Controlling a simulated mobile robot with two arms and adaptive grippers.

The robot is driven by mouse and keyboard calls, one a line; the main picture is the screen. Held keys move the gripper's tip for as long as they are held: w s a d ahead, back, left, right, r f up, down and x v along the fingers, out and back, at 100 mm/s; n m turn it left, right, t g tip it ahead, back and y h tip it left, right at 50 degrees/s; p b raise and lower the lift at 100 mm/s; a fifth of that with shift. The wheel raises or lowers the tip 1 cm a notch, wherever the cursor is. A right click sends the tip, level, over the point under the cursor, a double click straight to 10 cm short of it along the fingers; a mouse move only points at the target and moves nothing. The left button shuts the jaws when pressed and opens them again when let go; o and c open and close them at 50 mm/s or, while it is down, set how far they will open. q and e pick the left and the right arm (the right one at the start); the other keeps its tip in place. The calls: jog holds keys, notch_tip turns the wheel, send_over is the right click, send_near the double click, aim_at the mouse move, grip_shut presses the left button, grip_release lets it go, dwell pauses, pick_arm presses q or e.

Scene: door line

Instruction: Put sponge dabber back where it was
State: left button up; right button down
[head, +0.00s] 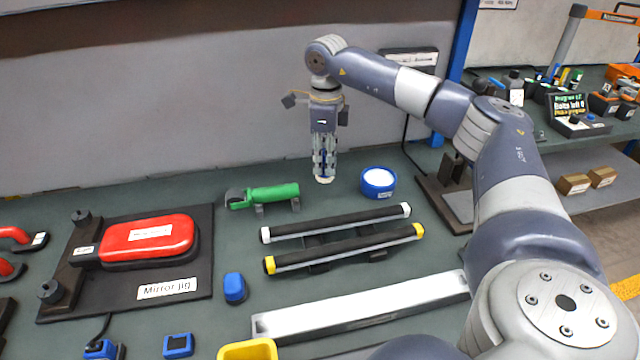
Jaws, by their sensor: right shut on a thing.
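My right gripper (325,168) points down above the back of the green bench, just left of a round blue pot with a white top. It is shut on a slim thing, likely the sponge dabber (324,180), mostly hidden between the fingers; only its pale lower end shows. Whether that end touches the bench I cannot tell. The blue pot (378,183) stands upright on the bench, apart from the fingers. My left gripper is not in view.
A green-handled tool (263,196) lies in a cradle left of the gripper. Two dark bars (336,223) rest on supports in front. A mirror jig (130,290) with a red mirror is at left, a long pale metal channel (360,304) nearer. The wall is close behind.

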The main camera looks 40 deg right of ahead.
aim_at(325, 180)
jog(key=shift+f, duration=3)
jog(key=shift+f, duration=0.1)
jog(key=c, duration=1.4)
grip_release()
notch_tip(325, 180, up, 12)
jog(key=shift+r+b, duration=0.15)
jog(key=shift+b, duration=0.15)
